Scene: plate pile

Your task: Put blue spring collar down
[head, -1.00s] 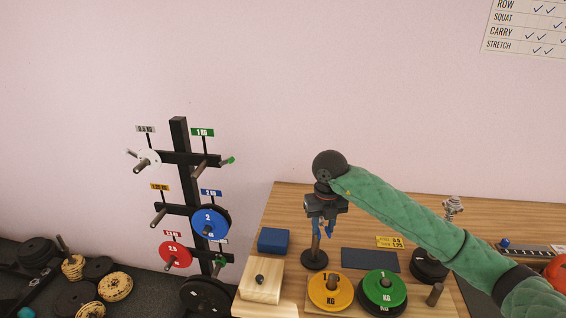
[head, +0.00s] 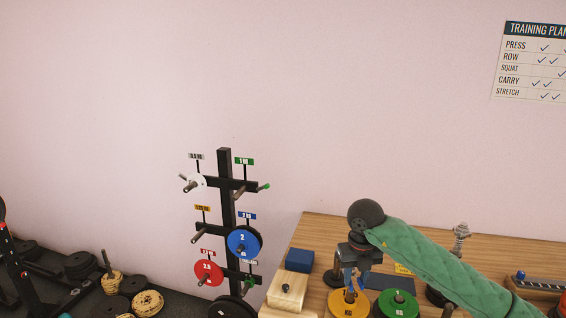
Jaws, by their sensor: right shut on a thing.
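My right gripper (head: 355,279) reaches over the wooden table from the right, pointing down. It is shut on the blue spring collar (head: 348,277), of which only small blue parts show at the fingers. The collar is just behind the yellow plate (head: 342,306), in front of or around the dark post stand there; I cannot tell which. The green plate (head: 399,305) lies right of the yellow one. My left gripper is not in view.
A blue box (head: 299,260) and a wooden block with a dark knob (head: 287,291) stand left of the gripper. A dark mat (head: 388,281) lies to the right. A plate rack (head: 226,200) stands left of the table (head: 322,228).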

